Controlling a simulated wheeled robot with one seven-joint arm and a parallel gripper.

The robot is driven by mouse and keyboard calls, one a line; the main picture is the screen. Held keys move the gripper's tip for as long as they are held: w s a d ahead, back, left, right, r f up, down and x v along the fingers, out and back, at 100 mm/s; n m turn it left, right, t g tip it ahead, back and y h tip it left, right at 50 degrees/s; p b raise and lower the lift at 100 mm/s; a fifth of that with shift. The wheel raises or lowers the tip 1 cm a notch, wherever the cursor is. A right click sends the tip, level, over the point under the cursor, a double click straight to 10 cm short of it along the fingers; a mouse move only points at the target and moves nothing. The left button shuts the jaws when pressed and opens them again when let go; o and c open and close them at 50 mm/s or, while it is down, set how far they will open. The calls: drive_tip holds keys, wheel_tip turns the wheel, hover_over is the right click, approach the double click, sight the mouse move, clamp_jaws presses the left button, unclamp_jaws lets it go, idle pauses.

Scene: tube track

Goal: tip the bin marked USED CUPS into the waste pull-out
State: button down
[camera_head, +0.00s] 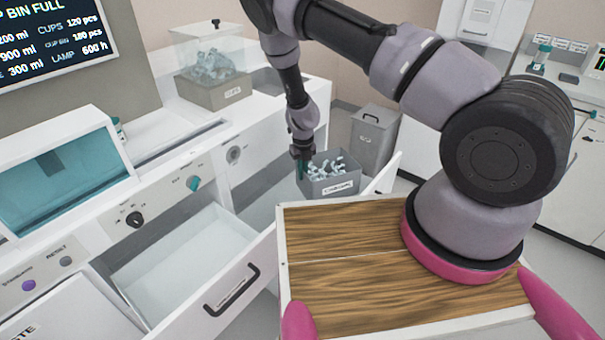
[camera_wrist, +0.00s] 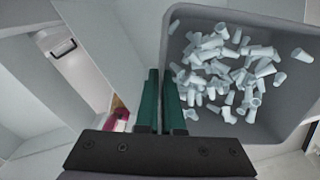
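A grey open bin (camera_head: 330,187) full of small pale cups (camera_head: 325,167) stands upright beside the white machine, with a white label too small to read surely. In the wrist view the bin (camera_wrist: 285,130) fills the right side, with loose cups (camera_wrist: 225,70) inside. My gripper (camera_head: 301,165) is at the bin's left edge; in the wrist view its dark green fingers (camera_wrist: 161,100) lie on either side of the bin's wall, closed on it. A white panel (camera_head: 60,305) at lower left carries a label ending in "STE", partly cut off. Whether the bin touches its support is unclear.
An open, empty white drawer (camera_head: 175,262) with a black handle juts out at left. A grey lidded container (camera_head: 374,142) stands behind the bin. A clear box (camera_head: 212,57) sits on the counter. My wooden-topped base is at front.

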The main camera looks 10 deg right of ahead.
drive_tip(key=shift+w+d+r+g+y, duration=0.15)
drive_tip(key=shift+r+g+y, duration=0.2)
drive_tip(key=shift+y, duration=0.9)
drive_tip(key=shift+d+r+g+y, duration=0.15)
drive_tip(key=shift+r+g+y, duration=0.2)
drive_tip(key=shift+y, duration=0.85)
drive_tip(key=shift+w+d+r+g+y, duration=0.15)
drive_tip(key=shift+r+g+y, duration=0.2)
drive_tip(key=shift+y, duration=0.9)
drive_tip(key=shift+s+d, duration=0.1)
drive_tip(key=shift+d+r+y, duration=0.1)
drive_tip(key=shift+d+y, duration=0.25)
drive_tip(key=shift+y, duration=0.45)
drive_tip(key=shift+d, duration=0.1)
